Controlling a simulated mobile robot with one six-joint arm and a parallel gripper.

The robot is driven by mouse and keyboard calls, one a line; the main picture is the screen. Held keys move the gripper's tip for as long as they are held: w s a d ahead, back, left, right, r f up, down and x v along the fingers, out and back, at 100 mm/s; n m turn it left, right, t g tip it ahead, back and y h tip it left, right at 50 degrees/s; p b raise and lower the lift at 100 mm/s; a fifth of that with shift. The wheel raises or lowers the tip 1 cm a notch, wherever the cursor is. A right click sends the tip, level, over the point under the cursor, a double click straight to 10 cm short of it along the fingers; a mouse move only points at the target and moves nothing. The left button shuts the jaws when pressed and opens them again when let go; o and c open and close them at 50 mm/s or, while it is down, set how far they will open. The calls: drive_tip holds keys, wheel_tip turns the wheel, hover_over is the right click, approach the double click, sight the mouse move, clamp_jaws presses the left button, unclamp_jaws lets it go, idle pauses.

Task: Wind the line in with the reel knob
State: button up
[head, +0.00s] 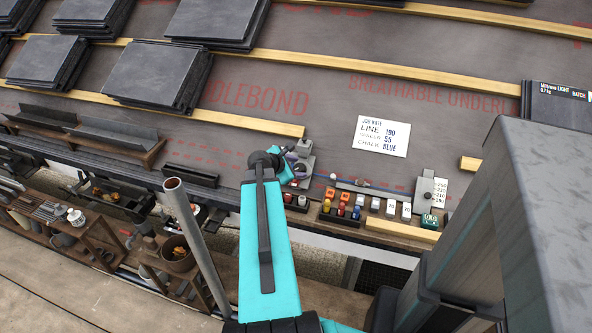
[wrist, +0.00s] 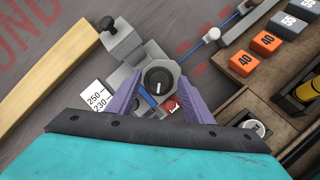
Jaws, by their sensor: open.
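The reel (wrist: 130,55) is a grey metal block with a round dark knob (wrist: 158,82) that has a white mark. In the head view the reel (head: 303,160) sits at the roof's lower edge, partly hidden by my arm. My gripper (wrist: 160,77) is open, with its purple fingertips on either side of the knob; whether they touch it I cannot tell. In the head view the gripper (head: 290,163) is small at the end of my teal arm. A blue line (wrist: 192,50) runs from the reel to the upper right, through a small metal fitting (wrist: 213,34).
A scale block (head: 432,192) stands right of the reel. Between them are marked blocks (head: 391,207) and a tray of coloured bottles (head: 342,212). A job note (head: 382,136) lies above. A timber batten (wrist: 55,68) lies left of the reel. Slate stacks (head: 160,75) lie farther up.

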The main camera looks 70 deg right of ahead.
drive_tip(key=shift+c, duration=0.2)
drive_tip(key=c, duration=1)
drive_tip(key=shift+w+a+f, duration=0.1)
drive_tip(key=shift+a, duration=0.2)
drive_tip(key=shift+s+d, duration=0.2)
drive_tip(key=shift+d, duration=0.15)
drive_tip(key=shift+s, duration=0.15)
drive_tip(key=o, duration=1)
drive_tip(key=shift+o, duration=0.2)
